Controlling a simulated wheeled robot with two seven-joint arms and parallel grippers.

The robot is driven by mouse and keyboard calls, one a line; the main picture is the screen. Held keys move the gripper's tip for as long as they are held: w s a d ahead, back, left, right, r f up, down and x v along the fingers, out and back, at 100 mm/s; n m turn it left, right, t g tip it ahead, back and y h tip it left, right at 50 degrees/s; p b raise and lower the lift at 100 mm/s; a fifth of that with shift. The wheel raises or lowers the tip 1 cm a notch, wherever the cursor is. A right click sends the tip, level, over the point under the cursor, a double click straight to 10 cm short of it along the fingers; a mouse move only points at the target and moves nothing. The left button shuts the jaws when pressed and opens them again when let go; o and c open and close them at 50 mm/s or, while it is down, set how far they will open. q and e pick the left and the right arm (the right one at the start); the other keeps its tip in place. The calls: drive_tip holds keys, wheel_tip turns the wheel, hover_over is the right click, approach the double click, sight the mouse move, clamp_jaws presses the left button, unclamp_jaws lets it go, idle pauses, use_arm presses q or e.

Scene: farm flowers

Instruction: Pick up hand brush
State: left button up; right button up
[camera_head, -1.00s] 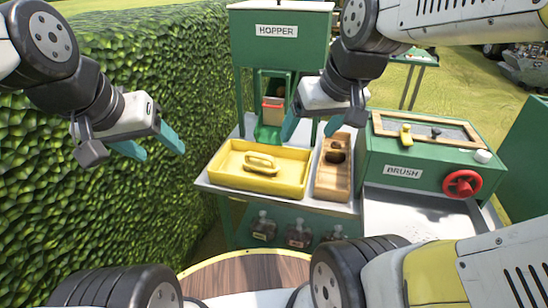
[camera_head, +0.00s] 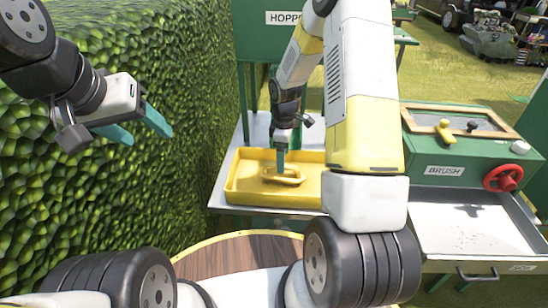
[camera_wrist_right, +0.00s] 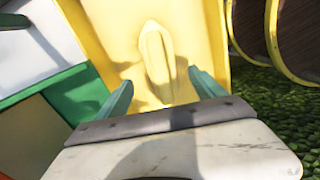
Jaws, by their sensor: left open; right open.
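A yellow oblong piece with a raised grip (camera_head: 284,176) is in the yellow tray (camera_head: 240,195); I cannot tell for sure that it is the hand brush. My right gripper (camera_head: 280,170) points down over it, open. In the right wrist view the yellow piece (camera_wrist_right: 157,58) lies ahead of and between the two teal fingers of the right gripper (camera_wrist_right: 160,80), not gripped. A small yellow-handled item (camera_head: 445,131) rests on the green box labelled BRUSH (camera_head: 430,150). My left gripper (camera_head: 143,130) is open and empty by the hedge.
The tray stands on a pale worktop (camera_head: 222,200) in front of the green hopper (camera_head: 252,40). A hedge (camera_head: 190,110) borders the left. A red handwheel (camera_head: 503,178) and an open metal drawer (camera_head: 470,225) are at the right. My right arm hides the worktop's right part.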

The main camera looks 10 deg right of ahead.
wheel_tip(320, 180, down, 8)
drive_tip(key=shift+r, duration=0.2)
drive_tip(key=c, duration=1.6)
drive_tip(key=shift+o, duration=0.2)
wheel_tip(320, 180, up, 10)
drive_tip(key=shift+r, duration=0.1)
